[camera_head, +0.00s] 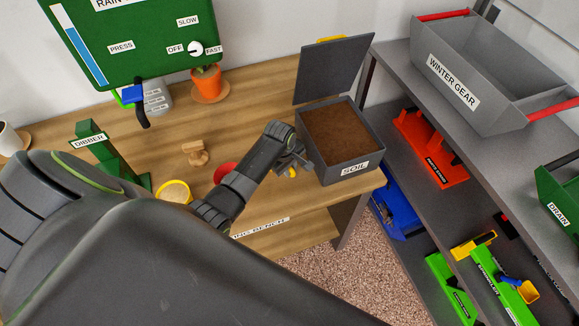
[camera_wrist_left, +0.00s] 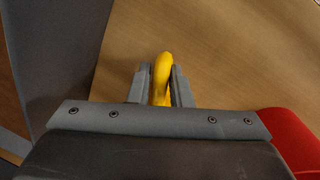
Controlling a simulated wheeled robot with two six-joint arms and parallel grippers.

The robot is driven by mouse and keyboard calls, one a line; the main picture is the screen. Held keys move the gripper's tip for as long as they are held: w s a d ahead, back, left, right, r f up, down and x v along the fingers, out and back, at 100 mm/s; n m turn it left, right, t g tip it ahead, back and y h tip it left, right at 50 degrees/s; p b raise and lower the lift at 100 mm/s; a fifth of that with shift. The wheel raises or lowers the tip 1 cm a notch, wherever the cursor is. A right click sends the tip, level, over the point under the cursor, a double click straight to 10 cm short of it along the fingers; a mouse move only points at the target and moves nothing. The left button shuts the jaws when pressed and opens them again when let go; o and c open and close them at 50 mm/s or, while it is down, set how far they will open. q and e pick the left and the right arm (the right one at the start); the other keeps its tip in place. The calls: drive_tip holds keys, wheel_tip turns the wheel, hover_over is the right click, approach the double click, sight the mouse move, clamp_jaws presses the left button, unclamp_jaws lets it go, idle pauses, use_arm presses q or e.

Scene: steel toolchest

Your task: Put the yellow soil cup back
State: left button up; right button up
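My left gripper (camera_head: 290,163) is low over the bench top, just left of the soil box (camera_head: 349,172). In the left wrist view its two fingers (camera_wrist_left: 161,88) close on a curved yellow piece (camera_wrist_left: 162,68), which looks like part of the yellow soil cup. Only a small yellow bit (camera_head: 292,173) of it shows in the head view; the rest is hidden by the gripper. The soil box has its dark lid raised and is full of brown soil. My right gripper is not in view.
A red round thing (camera_head: 224,171), a yellow-rimmed bowl (camera_head: 174,190) and a wooden stamp-like piece (camera_head: 196,152) stand left of the gripper. The green dibber holder (camera_head: 112,160) is farther left. A grey shelf with several coloured holders is at right. Bench behind the gripper is clear.

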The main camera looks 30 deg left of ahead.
use_arm(q)
drive_tip(key=o, duration=0.3)
drive_tip(key=shift+r, duration=0.15)
wheel_tip(320, 180, up, 12)
drive_tip(key=s, duration=0.2)
drive_tip(key=shift+a, duration=0.3)
drive_tip(key=shift+s, duration=0.15)
idle(0.4)
